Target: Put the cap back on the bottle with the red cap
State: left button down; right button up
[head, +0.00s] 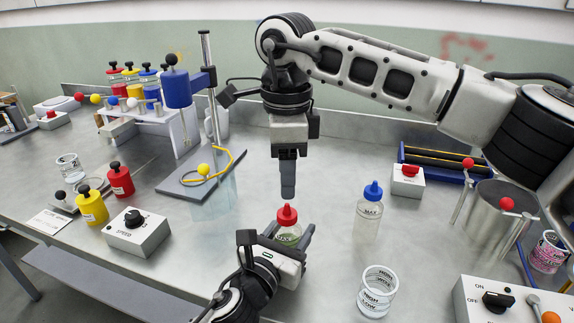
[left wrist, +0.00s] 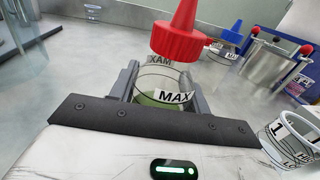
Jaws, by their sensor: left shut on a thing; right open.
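The bottle (head: 289,238) is clear with green liquid low inside and stands on the bench. It also shows in the left wrist view (left wrist: 163,83). My left gripper (head: 290,243) is shut around its body. The red cap (head: 287,216), with a pointed nozzle, is at the bottle's mouth; it also shows in the left wrist view (left wrist: 180,36). I cannot tell whether it is fully seated. My right gripper (head: 288,194) points straight down just above the cap's tip. It is open, though its fingers overlap in the head view.
A blue-capped bottle (head: 369,208) stands to the right, and a clear beaker (head: 377,291) in front. A stand with a yellow wire loop (head: 205,170) is at left, near a speed box (head: 136,231). A metal pot (head: 494,216) stands at right.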

aim_at(287, 204)
jog(key=n, duration=0.4)
jog(key=shift+r+n, duration=0.15)
jog(key=shift+n, duration=0.15)
jog(key=n, duration=0.4)
jog(key=shift+r+n, duration=0.1)
jog(key=shift+n, duration=0.2)
jog(key=shift+f, duration=4)
